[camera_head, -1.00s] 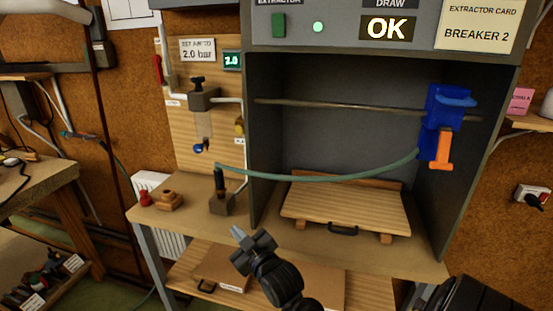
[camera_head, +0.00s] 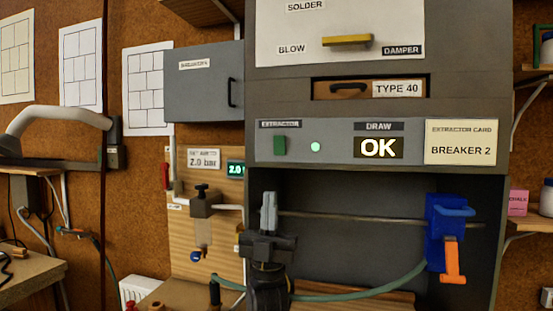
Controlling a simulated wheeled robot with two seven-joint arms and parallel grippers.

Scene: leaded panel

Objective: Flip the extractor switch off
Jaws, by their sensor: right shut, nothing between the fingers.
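The extractor switch (camera_head: 280,145) is a small green rocker on the grey control panel (camera_head: 220,148) across the hood front, under the EXTRACTOR label (camera_head: 280,124). A round green lamp (camera_head: 315,147) is lit to its right, and the DRAW display (camera_head: 378,147) reads OK. My right gripper (camera_head: 268,199) points upward below the switch, in front of the hood opening. Its fingers are shut with nothing between them, and it appears apart from the panel. My left gripper is not in view.
A horizontal rod (camera_head: 350,219) crosses the hood opening. A blue clamp (camera_head: 446,230) with an orange handle (camera_head: 452,262) hangs at its right, and a green hose (camera_head: 375,291) sags below. A yellow damper handle (camera_head: 347,40) and a wooden filter drawer (camera_head: 330,89) sit above the panel. A grey breaker box (camera_head: 204,85) stands at left.

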